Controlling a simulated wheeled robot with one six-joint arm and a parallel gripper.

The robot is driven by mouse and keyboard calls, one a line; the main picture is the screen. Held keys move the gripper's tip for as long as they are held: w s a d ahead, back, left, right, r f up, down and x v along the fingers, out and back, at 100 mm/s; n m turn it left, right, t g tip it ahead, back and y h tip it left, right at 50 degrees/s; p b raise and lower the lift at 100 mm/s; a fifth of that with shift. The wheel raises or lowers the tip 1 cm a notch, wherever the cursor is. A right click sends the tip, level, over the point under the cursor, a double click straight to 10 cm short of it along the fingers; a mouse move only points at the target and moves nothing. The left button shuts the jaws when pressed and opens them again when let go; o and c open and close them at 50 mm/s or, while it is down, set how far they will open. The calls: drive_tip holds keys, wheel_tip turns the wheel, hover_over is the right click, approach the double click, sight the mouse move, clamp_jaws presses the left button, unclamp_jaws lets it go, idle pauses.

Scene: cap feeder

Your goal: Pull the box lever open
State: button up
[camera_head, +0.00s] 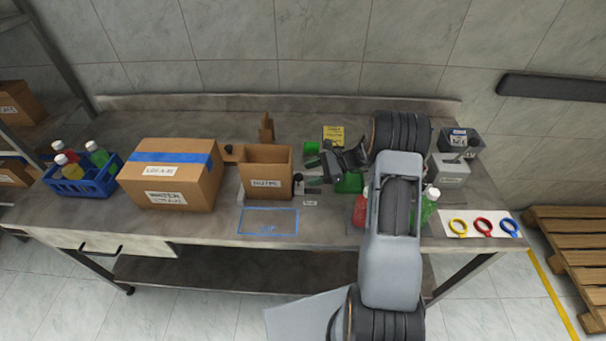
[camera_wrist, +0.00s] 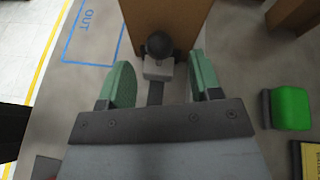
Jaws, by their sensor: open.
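A lever with a round black knob (camera_wrist: 158,44) and a pale grey block below it stands against the side of a brown box (camera_wrist: 184,14). In the head view the knob (camera_head: 298,179) is at the right side of the open cardboard box (camera_head: 265,167) with a label on its front. My gripper (camera_wrist: 163,82) is open, with its two green-padded fingers on either side of a dark strip running towards the lever. The knob lies just beyond the fingertips, roughly centred between them. In the head view my gripper (camera_head: 313,166) is right of the box; contact cannot be told.
A blue outline marked OUT (camera_head: 268,222) is on the bench in front of the box. A green block (camera_wrist: 290,109) lies right of my gripper. A large taped carton (camera_head: 171,175) and a blue bottle crate (camera_head: 84,180) stand left. Bottles and coloured rings (camera_head: 483,226) are right.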

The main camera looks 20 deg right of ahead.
drive_tip(key=shift+x, duration=1.65)
clamp_jaws()
